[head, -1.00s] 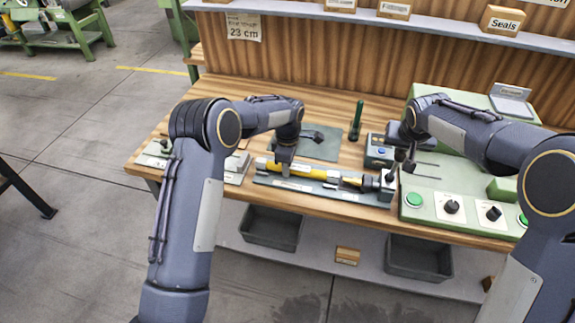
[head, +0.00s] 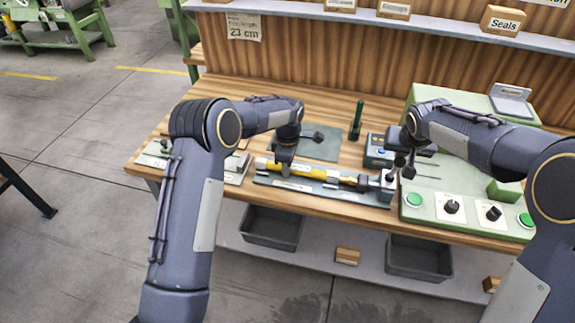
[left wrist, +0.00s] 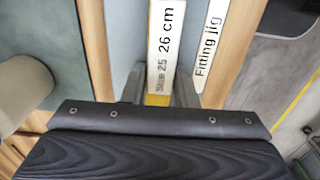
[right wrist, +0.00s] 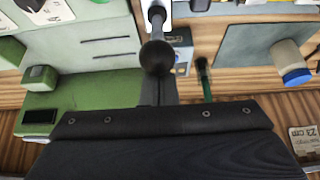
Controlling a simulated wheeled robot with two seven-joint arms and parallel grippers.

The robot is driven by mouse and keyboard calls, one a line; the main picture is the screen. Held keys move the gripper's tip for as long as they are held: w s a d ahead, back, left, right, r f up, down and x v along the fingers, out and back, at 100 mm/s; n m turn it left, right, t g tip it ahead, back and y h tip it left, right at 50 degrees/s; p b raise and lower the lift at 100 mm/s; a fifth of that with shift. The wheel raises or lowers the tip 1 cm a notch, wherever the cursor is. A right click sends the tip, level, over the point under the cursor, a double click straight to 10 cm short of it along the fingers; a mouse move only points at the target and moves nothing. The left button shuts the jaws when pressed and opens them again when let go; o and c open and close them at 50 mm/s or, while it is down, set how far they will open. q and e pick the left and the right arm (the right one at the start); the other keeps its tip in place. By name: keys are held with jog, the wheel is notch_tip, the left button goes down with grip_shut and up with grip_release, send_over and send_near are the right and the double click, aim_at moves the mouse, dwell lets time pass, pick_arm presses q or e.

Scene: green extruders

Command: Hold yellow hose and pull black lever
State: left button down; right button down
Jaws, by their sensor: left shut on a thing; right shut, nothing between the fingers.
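The yellow hose (head: 310,172) lies along the dark fitting jig (head: 270,181) on the bench. My left gripper (head: 284,163) is shut on the hose. In the left wrist view the fingers close around the hose (left wrist: 158,100), which carries a white "Size 25 26 cm" label. At the jig's right end a dark fitting points at the hose end; whether they touch is too small to tell. The black lever's round knob (right wrist: 157,58) shows right at the tips of my right gripper (right wrist: 160,92), which is shut with nothing between its fingers. In the head view, my right gripper (head: 404,163) is beside the jig's right end.
A green machine (head: 450,205) with green buttons and black knobs stands at the right. A small blue-grey box (head: 378,151) and a dark green upright tool (head: 356,121) stand behind the jig. A grey mat (head: 315,143) lies behind my left gripper. Grey bins sit below the bench.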

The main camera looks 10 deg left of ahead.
aim_at(402, 162)
jog(key=shift+s, duration=0.2)
jog(key=shift+s+f, duration=0.25)
jog(key=shift+s, duration=0.3)
pick_arm(q)
jog(key=shift+d, duration=0.1)
pick_arm(e)
jog(key=shift+s+f, duration=0.1)
jog(key=shift+s, duration=0.05)
jog(key=shift+s+f, duration=0.25)
jog(key=shift+s, duration=0.3)
jog(key=shift+w+r, duration=1)
jog(key=shift+w, duration=0.3)
notch_tip(402, 162, up, 7)
